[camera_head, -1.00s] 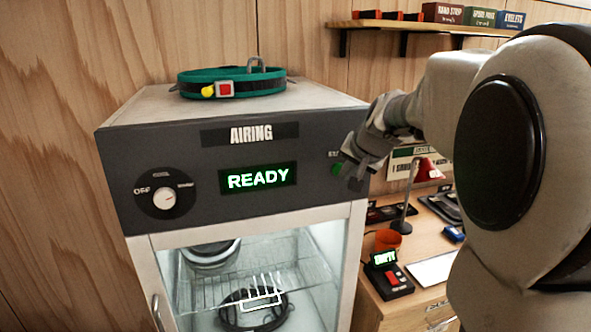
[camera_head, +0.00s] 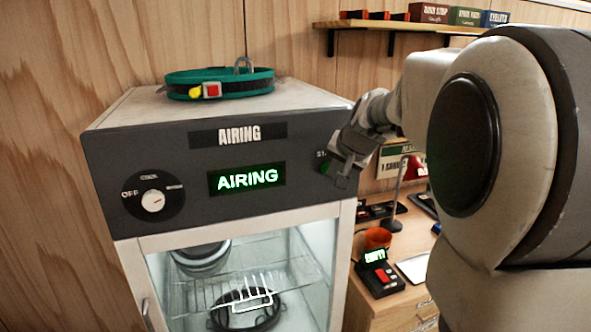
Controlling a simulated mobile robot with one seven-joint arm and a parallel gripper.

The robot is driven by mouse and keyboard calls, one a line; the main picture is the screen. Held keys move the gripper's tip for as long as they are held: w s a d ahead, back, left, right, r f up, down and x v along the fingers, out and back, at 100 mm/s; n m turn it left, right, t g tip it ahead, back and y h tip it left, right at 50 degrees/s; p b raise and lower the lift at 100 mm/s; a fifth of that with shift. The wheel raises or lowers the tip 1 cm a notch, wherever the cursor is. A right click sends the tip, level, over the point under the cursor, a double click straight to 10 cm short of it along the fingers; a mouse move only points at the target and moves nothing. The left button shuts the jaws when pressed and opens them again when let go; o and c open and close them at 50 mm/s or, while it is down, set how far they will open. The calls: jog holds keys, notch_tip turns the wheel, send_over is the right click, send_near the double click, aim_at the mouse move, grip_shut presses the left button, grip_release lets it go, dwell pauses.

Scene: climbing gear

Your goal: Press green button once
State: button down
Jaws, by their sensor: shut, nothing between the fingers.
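The green button (camera_head: 326,168) is on the right end of the dark front panel (camera_head: 110,175) of the airing cabinet. Only a small edge of it shows, because my gripper (camera_head: 338,174) covers most of it. My gripper is shut and empty, with its fingertips at the button; I cannot tell whether they touch it. The green display (camera_head: 247,179) in the middle of the panel reads "AIRING". A dial (camera_head: 152,201) sits at the panel's left, marked "OFF" on its left side.
A green belt (camera_head: 219,83) with a red and yellow buckle lies on the cabinet top. Behind the glass door are wire racks (camera_head: 245,285) and dark items. At right stands a desk with an orange cup (camera_head: 378,238), below a wall shelf (camera_head: 375,25).

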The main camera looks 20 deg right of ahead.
jog(key=shift+s, duration=0.1)
jog(key=shift+s+b, duration=0.45)
jog(key=shift+s, duration=0.25)
jog(key=s+b, duration=0.2)
jog(key=s, duration=0.3)
jog(key=shift+d, duration=0.1)
dwell(0.8)
